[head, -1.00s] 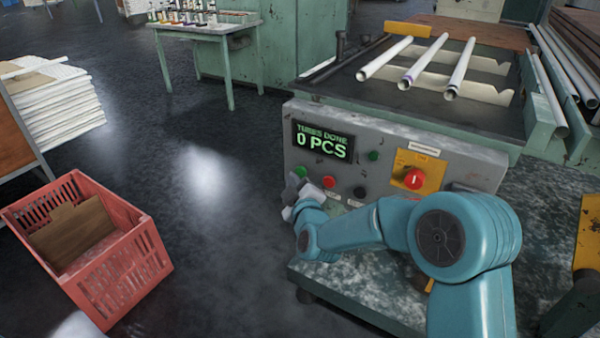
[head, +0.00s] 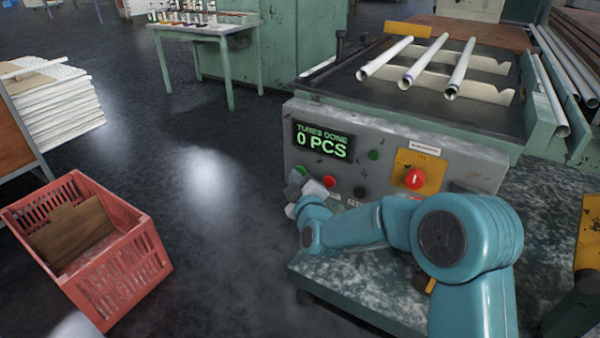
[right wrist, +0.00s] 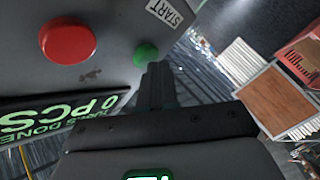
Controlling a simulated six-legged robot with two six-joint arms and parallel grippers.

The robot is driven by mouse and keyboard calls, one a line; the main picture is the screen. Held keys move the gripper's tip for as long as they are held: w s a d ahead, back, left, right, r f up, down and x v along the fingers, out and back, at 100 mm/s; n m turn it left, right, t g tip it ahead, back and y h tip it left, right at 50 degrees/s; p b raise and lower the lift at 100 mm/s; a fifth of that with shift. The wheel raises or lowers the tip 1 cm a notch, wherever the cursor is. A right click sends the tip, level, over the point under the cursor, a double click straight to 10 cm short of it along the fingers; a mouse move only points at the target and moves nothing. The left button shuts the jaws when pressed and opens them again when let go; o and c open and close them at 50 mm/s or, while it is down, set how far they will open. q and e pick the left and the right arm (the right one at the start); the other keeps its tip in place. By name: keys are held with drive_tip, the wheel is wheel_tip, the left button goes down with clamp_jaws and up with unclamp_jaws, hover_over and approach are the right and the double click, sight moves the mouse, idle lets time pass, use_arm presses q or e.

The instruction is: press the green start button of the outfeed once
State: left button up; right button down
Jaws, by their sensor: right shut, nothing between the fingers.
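The grey control panel (head: 460,169) has a display (head: 322,142) reading "TUBES DONE 0 PCS". The green start button (head: 301,171) is at the panel's lower left, partly covered by my right gripper (head: 295,181). In the right wrist view the green button (right wrist: 147,54) sits beside a START label (right wrist: 165,12). My right gripper's fingers (right wrist: 157,72) are shut and empty, with their tips at the button's lower edge in that view. I cannot tell whether they touch it. My left gripper is not in view.
A red button (head: 330,182) sits just right of the green one, then a black knob (head: 360,192). A red switch (head: 415,179) on a yellow plate is farther right. A red crate (head: 150,262) stands on the floor at left.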

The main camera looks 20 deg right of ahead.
drive_tip(key=shift+w+d, duration=0.2)
drive_tip(key=shift+d, duration=0.1)
drive_tip(key=shift+s+a, duration=0.1)
drive_tip(key=shift+a, duration=0.05)
idle(0.5)
drive_tip(key=shift+s+a, duration=0.5)
drive_tip(key=shift+a, duration=0.1)
drive_tip(key=s+a, duration=0.1)
drive_tip(key=a, duration=0.1)
drive_tip(key=s+a, duration=0.2)
drive_tip(key=shift+b, duration=0.35)
idle(0.5)
